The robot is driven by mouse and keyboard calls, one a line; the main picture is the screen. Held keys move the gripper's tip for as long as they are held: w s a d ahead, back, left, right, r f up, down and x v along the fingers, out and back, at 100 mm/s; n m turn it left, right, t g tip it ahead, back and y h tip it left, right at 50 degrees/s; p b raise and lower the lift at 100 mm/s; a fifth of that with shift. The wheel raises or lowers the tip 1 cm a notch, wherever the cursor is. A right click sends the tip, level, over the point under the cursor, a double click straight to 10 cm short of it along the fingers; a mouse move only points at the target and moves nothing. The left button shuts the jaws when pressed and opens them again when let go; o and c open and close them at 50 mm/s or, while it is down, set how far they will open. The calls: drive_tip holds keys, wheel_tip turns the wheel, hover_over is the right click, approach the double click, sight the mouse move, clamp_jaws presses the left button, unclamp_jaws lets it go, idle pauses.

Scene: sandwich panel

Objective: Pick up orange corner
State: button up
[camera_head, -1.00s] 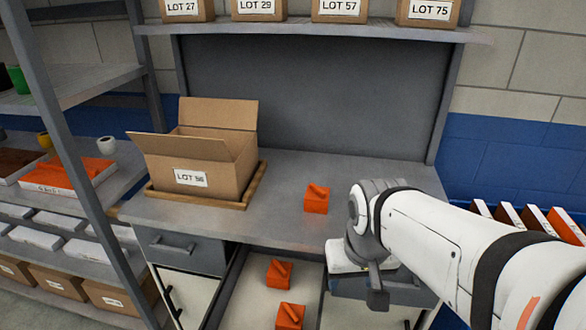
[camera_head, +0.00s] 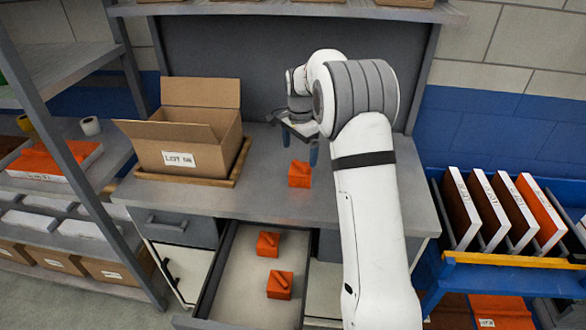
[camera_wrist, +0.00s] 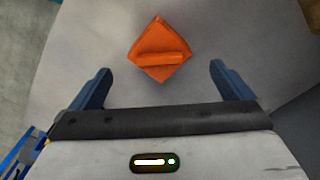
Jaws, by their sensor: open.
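An orange corner (camera_head: 299,175) sits on the grey worktop, a little right of the cardboard box. In the wrist view this orange corner (camera_wrist: 160,50) lies beyond and between my fingertips, with a raised ridge on its top. My gripper (camera_head: 299,148) is open and empty, above and just behind the corner in the head view; its blue fingers (camera_wrist: 160,80) stand apart with nothing between them. Two more orange corners lie in the open drawer, one farther back (camera_head: 268,244) and one nearer (camera_head: 280,285).
An open cardboard box (camera_head: 190,150) stands on a wooden tray (camera_head: 240,165) at the left of the worktop (camera_head: 270,200). The drawer (camera_head: 235,285) is pulled out below. A blue cart (camera_head: 510,278) with upright panels stands at right, and shelving (camera_head: 75,60) at left.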

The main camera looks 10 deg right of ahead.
sight(300, 164)
drive_tip(key=shift+w+f, duration=0.35)
drive_tip(key=shift+f, duration=0.35)
wheel_tip(300, 164, down, 7)
drive_tip(key=shift+s+d+p, duration=0.1)
drive_tip(key=shift+d+p, duration=0.05)
drive_tip(key=shift+p, duration=0.9)
drive_tip(key=shift+c, duration=0.2)
drive_tip(key=c, duration=0.7)
